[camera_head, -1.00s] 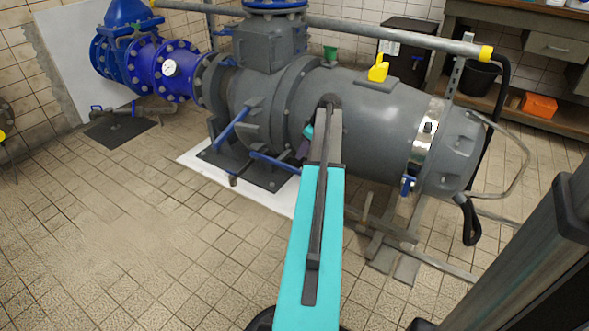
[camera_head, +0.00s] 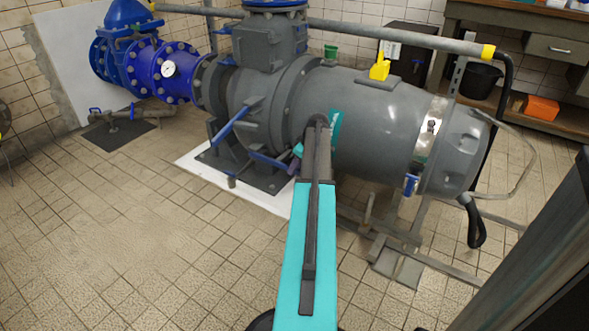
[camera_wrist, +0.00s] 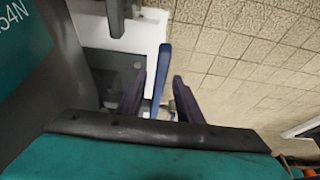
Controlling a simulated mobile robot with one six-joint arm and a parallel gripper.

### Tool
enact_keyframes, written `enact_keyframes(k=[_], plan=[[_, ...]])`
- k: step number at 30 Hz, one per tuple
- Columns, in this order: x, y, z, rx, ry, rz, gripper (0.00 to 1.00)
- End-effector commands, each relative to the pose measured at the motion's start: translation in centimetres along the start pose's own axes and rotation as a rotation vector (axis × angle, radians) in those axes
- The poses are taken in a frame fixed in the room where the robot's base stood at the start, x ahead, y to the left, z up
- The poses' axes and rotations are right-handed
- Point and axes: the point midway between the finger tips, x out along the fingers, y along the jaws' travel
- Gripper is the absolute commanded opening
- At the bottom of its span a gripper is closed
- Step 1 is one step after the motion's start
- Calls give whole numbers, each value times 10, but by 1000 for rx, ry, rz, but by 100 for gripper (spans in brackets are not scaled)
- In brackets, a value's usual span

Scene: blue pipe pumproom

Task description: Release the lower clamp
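The lower clamp's blue handle (camera_head: 266,160) sticks out low at the front of the grey pump housing, over a dark base plate. A second blue handle (camera_head: 230,127) slants above and left of it. In the wrist view the blue handle (camera_wrist: 164,70) runs between the two dark purple fingers of my gripper (camera_wrist: 158,84). The fingers are apart, with a gap visible on each side of the handle. I cannot tell how deep the handle sits between them. In the head view my arm hides most of the gripper, at the handle's right end.
The grey pump body (camera_head: 375,120) stands close behind my arm. A dark base plate (camera_head: 250,177) lies on a white slab. Metal frame legs (camera_head: 400,262) stand on the floor to the right. The tiled floor (camera_head: 130,240) at front left is clear.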

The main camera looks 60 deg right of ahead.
Motion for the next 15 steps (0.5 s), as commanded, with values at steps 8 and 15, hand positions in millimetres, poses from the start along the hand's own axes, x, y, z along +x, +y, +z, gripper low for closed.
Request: enact_keyframes(k=[8,15], plan=[[0,0,0,0,0,0,19],[0,0,0,0,0,0,0]])
